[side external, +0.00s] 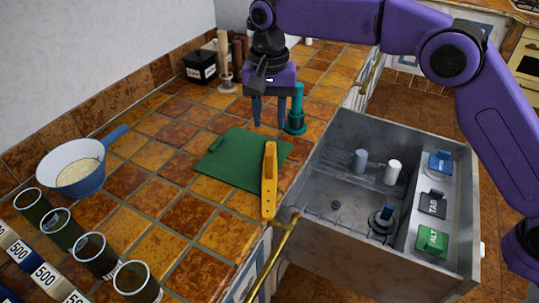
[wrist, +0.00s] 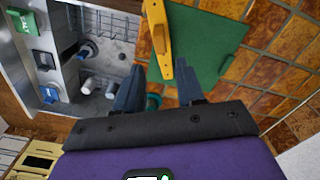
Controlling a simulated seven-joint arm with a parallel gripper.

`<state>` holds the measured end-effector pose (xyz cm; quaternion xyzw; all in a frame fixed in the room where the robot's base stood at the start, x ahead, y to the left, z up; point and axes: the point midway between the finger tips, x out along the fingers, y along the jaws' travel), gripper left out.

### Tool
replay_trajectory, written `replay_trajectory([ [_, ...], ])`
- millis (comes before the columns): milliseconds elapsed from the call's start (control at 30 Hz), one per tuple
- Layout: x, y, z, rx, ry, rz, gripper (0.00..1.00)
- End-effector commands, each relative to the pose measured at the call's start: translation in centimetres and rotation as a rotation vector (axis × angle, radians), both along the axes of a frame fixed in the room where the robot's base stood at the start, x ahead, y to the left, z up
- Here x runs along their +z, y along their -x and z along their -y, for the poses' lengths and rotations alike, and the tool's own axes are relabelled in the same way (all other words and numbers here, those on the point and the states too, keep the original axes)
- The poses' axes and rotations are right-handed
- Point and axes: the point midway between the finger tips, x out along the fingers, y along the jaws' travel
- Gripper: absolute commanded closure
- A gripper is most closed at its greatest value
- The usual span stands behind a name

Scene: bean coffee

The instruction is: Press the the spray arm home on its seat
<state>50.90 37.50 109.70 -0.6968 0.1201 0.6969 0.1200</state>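A long yellow bar (side external: 269,182), which looks like the spray arm, lies across the right edge of a green mat (side external: 228,165). It also shows at the top of the wrist view (wrist: 158,35). The grey tub (side external: 350,270) stands to the right; on its floor is a dark round fitting with a blue top (side external: 383,219), possibly the seat, though I cannot be sure. My gripper (side external: 270,124) is open and empty, fingers pointing down above the counter behind the mat. A teal post on a round base (side external: 296,118) stands beside it, partly hidden between the fingers in the wrist view (wrist: 153,102).
Inside the tub are a wire rack, a grey peg (side external: 360,160), a white cylinder (side external: 393,172) and a ledge with blue, black and green labelled blocks (side external: 432,239). A blue-handled pan (side external: 75,172) and several dark cups stand left. A brass rail (side external: 272,258) runs along the counter front.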

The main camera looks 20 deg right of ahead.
Motion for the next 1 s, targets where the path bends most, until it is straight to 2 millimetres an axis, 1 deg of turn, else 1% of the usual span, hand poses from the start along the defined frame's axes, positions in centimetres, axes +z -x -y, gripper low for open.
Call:
replay_trajectory([
  [600,-7.4,0.0,0.1,0.002,0.001,-0.001,0.62],
  [800,-8.9,0.0,0.1,0.003,0.001,-0.001,0.62],
  [1000,-9.3,0.0,0.0,0.003,-0.001,0.0,0.62],
])
